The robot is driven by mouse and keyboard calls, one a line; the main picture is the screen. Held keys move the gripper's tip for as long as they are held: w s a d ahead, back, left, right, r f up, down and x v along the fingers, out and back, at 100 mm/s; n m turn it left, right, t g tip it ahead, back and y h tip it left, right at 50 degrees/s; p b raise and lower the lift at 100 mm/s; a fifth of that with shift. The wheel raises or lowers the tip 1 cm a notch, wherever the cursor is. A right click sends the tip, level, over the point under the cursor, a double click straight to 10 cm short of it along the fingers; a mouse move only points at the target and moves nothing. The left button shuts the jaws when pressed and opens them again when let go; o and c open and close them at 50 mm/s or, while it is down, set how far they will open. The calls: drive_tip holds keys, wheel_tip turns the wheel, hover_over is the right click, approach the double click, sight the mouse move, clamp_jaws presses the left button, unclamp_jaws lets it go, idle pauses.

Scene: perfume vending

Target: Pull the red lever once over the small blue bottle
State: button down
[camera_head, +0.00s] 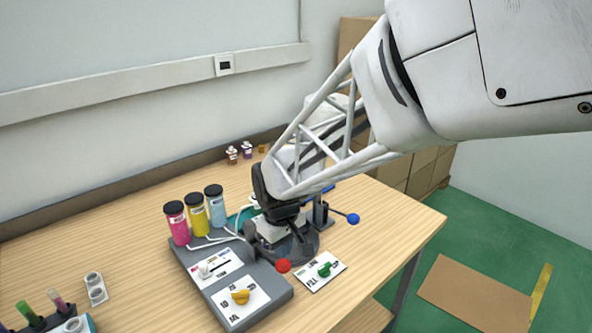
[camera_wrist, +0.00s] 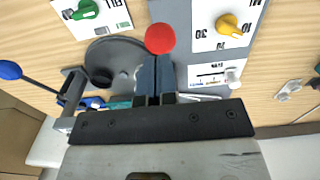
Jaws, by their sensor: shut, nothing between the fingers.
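The red ball knob of the lever (camera_head: 283,266) is at the front of the dispenser, beside the round dark base (camera_head: 300,252). In the wrist view the red knob (camera_wrist: 160,38) lies just beyond my fingertips. My gripper (camera_wrist: 155,66) is shut and empty, with its fingers side by side and pointing at the knob. I cannot tell whether they touch it. The lever's rod is hidden behind my fingers. My gripper and wrist cover part of the round base in the head view. I cannot make out a small blue bottle; only a large light-blue-filled cylinder (camera_head: 215,205) shows.
A blue ball lever (camera_head: 353,218) stands right of the base. A green knob panel (camera_head: 322,271) and a yellow knob (camera_head: 240,296) are in front. Pink (camera_head: 177,224) and yellow (camera_head: 197,215) cylinders stand left. Small bottles (camera_head: 246,150) stand by the wall. Front-left table is partly clear.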

drive_tip(key=shift+r, duration=1.2)
idle(0.4)
drive_tip(key=shift+d+r, duration=0.15)
drive_tip(key=shift+d, duration=0.1)
drive_tip(key=s+d+r+m+t, duration=0.1)
drive_tip(key=s+d+r+m, duration=0.3)
drive_tip(key=s+d, duration=0.5)
drive_tip(key=s+d+r+m+t, duration=0.1)
drive_tip(key=s+d+r+m, duration=0.4)
drive_tip(key=d, duration=1.1)
drive_tip(key=s, duration=0.3)
drive_tip(key=shift+s+t, duration=0.3)
drive_tip(key=shift+s, duration=0.1)
drive_tip(key=shift+r, duration=0.1)
